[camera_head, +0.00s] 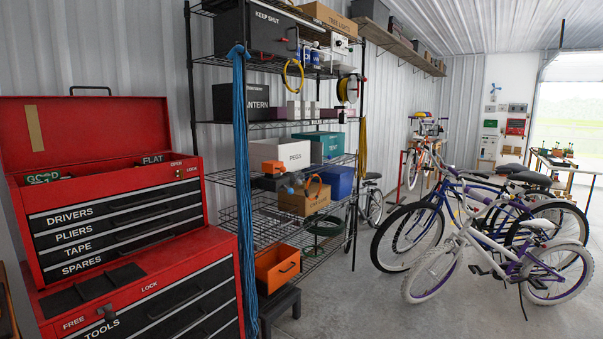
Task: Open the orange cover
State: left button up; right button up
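An orange box (278,270) with a dark handle on its front sits low at the foot of the wire shelf, right of the red tool chest. Its top shows a dark inside. A smaller orange item (272,166) sits higher on the shelf, beside a cardboard box. I cannot tell which of these, if either, is the orange cover. Neither of my grippers shows in the head view.
The red tool chest (112,215) fills the left, its top lid raised. The wire shelf (262,124) stands beside it with boxes and a hanging blue rope (242,190). Bicycles (495,235) stand at right. Concrete floor (365,305) is clear between shelf and bicycles.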

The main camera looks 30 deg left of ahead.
aim_at(273, 167)
jog(key=z, duration=0.6)
jog(key=i, duration=1.25)
jog(key=z, duration=0.4)
jog(key=i, duration=1.2)
jog(key=u, duration=0.35)
